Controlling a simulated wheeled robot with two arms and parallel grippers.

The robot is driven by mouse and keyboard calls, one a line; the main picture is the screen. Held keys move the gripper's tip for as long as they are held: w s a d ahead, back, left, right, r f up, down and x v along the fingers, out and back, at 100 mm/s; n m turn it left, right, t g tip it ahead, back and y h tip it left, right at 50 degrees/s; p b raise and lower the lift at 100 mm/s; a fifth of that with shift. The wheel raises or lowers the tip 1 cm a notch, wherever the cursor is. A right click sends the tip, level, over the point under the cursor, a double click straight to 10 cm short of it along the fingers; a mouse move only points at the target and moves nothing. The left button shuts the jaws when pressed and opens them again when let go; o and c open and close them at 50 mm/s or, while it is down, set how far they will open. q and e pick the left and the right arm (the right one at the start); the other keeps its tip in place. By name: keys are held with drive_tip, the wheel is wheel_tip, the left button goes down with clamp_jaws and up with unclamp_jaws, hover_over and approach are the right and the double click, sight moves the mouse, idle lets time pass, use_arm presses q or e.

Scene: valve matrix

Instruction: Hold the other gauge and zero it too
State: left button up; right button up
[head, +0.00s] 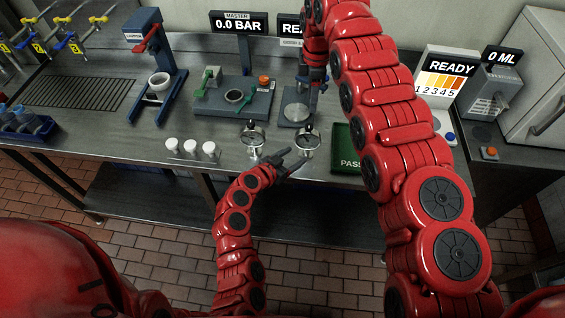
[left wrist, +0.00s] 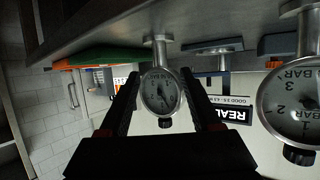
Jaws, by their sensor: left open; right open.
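Two round gauges with pale dials stand near the bench's front edge: a left gauge (head: 252,136) and a right gauge (head: 307,141). My left gripper (head: 291,160) is open in front of the right gauge. In the left wrist view its fingers (left wrist: 165,100) frame one gauge (left wrist: 162,92), apart from it as far as I can tell. The other gauge (left wrist: 293,104) is at that view's right edge. My right gripper (head: 312,95) is open, pointing down by a grey square plate (head: 291,121). Its fingertips are small and partly hidden.
A "MASTER 0.0 BAR" display (head: 238,23) stands behind a fixture (head: 215,101) with green handles. A green "PASS" tray (head: 346,161) is right of the gauges. Several white-topped pots (head: 190,148) stand to the left. My right arm covers the bench's right middle.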

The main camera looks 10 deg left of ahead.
sight(304, 150)
use_arm(q)
drive_tip(key=shift+x, duration=3.9)
drive_tip(key=shift+f, duration=0.1)
clamp_jaws()
